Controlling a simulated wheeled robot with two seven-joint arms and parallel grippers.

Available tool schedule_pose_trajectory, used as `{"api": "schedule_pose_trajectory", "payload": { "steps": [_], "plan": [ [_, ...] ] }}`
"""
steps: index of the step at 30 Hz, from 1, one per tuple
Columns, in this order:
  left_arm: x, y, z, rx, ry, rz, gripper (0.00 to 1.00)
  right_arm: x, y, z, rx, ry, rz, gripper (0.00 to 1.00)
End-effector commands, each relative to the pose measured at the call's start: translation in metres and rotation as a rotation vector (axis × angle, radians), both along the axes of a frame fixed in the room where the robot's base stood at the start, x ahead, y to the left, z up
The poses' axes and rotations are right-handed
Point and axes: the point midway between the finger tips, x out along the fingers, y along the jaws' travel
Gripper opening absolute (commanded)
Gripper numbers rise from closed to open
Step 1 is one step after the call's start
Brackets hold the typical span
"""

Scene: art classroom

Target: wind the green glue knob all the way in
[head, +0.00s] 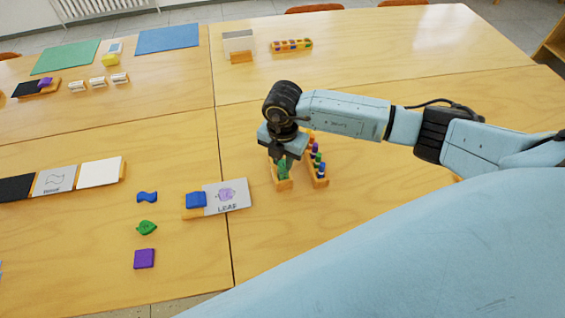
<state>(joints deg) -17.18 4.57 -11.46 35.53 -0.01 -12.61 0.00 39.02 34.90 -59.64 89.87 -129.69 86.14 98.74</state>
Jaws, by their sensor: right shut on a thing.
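A green glue piece (284,171) stands upright in a small wooden holder (283,185) on the table, right of the table seam. My right gripper (284,157) points down from above and is shut on the top of the green glue. The jaws hide its upper end, so I cannot tell how far the knob is wound in. My left gripper is not in view.
A wooden rack of several coloured glue pieces (318,165) stands close to the right of the holder. Green (146,228) and purple (144,259) pieces lie farther left.

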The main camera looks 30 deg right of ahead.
Motion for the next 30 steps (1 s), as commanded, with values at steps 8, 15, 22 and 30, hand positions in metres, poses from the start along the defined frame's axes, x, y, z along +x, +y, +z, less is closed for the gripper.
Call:
{"api": "schedule_pose_trajectory", "payload": {
  "steps": [8, 15, 22, 30],
  "plan": [
    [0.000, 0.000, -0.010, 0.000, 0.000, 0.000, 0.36, 0.000, 0.000, -0.001, -0.002, -0.001, 0.282, 0.14],
    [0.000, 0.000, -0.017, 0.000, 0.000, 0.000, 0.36, 0.000, 0.000, -0.001, -0.001, -0.001, 0.486, 0.14],
    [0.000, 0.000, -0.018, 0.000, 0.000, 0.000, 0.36, 0.000, 0.000, 0.000, 0.000, 0.000, 0.563, 0.14],
    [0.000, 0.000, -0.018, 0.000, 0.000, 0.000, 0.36, 0.000, 0.000, 0.000, -0.001, 0.001, 0.561, 0.35]
  ]
}}
